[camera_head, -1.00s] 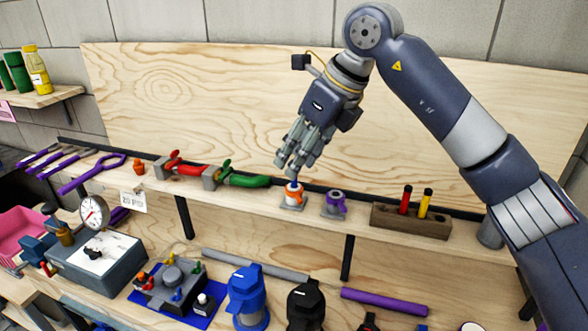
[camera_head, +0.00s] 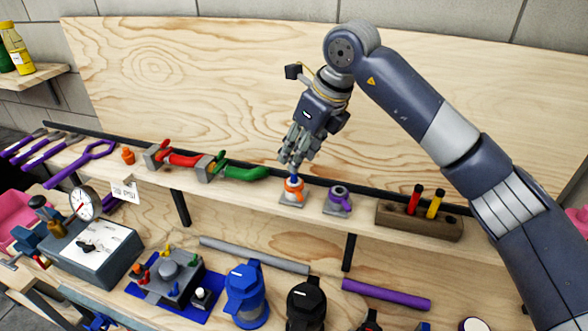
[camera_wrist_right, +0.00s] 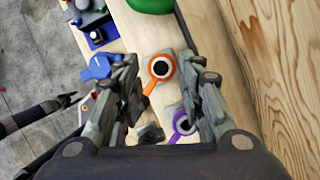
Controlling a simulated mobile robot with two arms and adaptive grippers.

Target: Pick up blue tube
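A short blue tube (camera_head: 293,178) stands upright in the orange-handled fitting (camera_head: 292,190) on the wooden shelf. My right gripper (camera_head: 292,161) hangs fingers-down just above it; the fingertips are close to the tube's top, and contact cannot be told. In the right wrist view my right gripper (camera_wrist_right: 162,85) has its two fingers wide apart with nothing held between them. The orange fitting (camera_wrist_right: 160,68) shows in the gap, a dark round centre inside its ring; the tube is not clearly made out there. My left gripper is not in view.
A purple-handled fitting (camera_head: 338,199) stands close to the right. A wooden block (camera_head: 418,219) holds red and yellow tubes. Red and green valves (camera_head: 237,172) lie to the left. The plywood back panel (camera_head: 240,80) rises behind the shelf.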

